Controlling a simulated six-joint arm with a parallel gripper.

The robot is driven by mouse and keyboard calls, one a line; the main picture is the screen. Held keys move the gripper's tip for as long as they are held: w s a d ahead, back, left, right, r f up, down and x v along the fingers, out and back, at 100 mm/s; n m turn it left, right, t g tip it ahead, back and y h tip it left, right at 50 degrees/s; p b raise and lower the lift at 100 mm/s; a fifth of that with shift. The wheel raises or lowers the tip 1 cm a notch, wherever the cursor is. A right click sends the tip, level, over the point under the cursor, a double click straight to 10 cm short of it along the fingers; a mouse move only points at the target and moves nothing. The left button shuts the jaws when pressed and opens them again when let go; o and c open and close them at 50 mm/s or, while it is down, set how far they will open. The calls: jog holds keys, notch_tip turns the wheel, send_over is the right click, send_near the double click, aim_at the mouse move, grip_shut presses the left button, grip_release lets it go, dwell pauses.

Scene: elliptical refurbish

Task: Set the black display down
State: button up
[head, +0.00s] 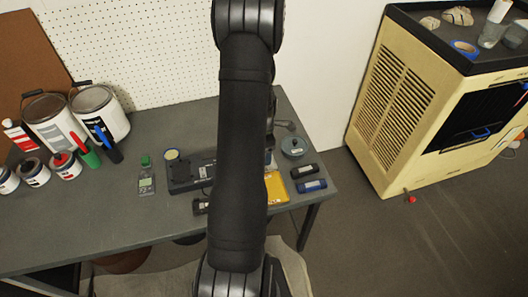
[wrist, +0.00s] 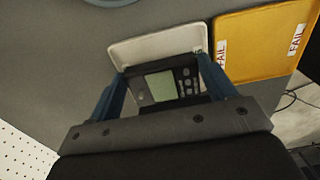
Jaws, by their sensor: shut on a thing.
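The black display (wrist: 165,84), with a grey-green screen and small buttons beside it, shows in the wrist view. My gripper (wrist: 161,70) is shut on it, with a blue finger at each side. A white tray or panel (wrist: 150,46) lies just beyond the display, partly covered by it. Whether the display touches the surface beneath cannot be told. A yellow tray or panel (wrist: 258,45) with FAIL labels lies to the right of the white one; it also shows in the head view (head: 276,187). In the head view my arm hides the gripper and the display.
The grey workbench (head: 110,225) holds a black device (head: 190,172), a handheld meter (head: 147,182), a round grey item (head: 294,147), and black (head: 305,170) and blue (head: 312,186) cylinders. Paint cans (head: 100,112) and bottles crowd its left end.

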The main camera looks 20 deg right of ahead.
jog(key=shift+f, duration=0.85)
jog(key=shift+f, duration=0.15)
jog(key=o, duration=1.3)
jog(key=shift+c, duration=0.2)
notch_tip(320, 180, up, 12)
jog(key=shift+r, duration=0.2)
notch_tip(320, 180, down, 12)
jog(key=shift+r, duration=0.85)
